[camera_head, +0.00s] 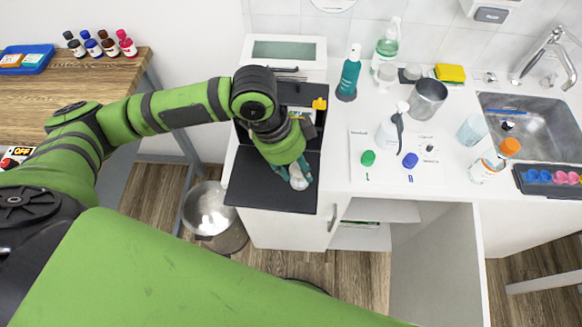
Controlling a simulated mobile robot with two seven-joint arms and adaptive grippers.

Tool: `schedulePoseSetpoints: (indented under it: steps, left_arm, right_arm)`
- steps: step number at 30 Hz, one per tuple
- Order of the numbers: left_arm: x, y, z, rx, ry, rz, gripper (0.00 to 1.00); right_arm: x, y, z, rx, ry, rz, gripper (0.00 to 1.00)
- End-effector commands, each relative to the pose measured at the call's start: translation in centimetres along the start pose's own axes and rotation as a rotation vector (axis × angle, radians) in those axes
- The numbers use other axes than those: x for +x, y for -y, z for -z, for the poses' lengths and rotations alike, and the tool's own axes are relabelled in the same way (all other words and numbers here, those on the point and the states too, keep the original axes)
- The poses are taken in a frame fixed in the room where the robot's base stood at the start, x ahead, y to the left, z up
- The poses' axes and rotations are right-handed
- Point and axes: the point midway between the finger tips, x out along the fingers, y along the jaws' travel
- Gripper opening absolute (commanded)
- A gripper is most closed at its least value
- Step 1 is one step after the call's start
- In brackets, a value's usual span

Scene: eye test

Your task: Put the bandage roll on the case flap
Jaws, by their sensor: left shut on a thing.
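The dark case (286,92) stands open on the white counter. Its flat black flap (252,187) lies toward me at the counter's front edge. My left gripper (299,176) points down over the right part of the flap. It is shut on a small white thing, which looks like the bandage roll (298,183). The gripper and wrist hide part of the roll and of the case's inside. I cannot tell whether the roll touches the flap. My right gripper is not in view.
Right of the case, a white mat (362,176) holds green and blue caps and a spray bottle. A teal bottle (349,75) stands behind. A metal cup (427,98) and sink (545,125) are farther right. A cabinet door (440,265) hangs open below; a metal bin (208,212) stands left.

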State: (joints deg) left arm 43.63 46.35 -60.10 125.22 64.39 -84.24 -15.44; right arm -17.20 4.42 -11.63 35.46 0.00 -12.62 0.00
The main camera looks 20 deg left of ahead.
Motion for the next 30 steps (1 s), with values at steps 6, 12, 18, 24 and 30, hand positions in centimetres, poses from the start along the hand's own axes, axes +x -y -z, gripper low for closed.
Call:
schedulePoseSetpoints:
  steps: [6, 12, 18, 24, 30]
  left_arm:
    - [0.8, 1.0, -1.5, -0.001, 0.000, -0.002, 0.19]
    - [3.5, 0.9, -2.3, -0.001, 0.000, -0.003, 0.19]
    - [4.5, 0.9, -2.6, 0.002, -0.001, 0.001, 0.19]
    - [4.5, 0.9, -2.6, 0.002, -0.001, 0.001, 0.19]
    - [4.5, 0.9, -2.6, 0.002, -0.001, 0.001, 0.66]
  right_arm:
    - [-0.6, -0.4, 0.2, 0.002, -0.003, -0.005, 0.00]
    - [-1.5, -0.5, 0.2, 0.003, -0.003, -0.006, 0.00]
    - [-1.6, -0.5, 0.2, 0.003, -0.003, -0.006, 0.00]
    - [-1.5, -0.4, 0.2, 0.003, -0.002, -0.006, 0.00]
    - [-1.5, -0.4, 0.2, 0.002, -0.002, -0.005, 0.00]
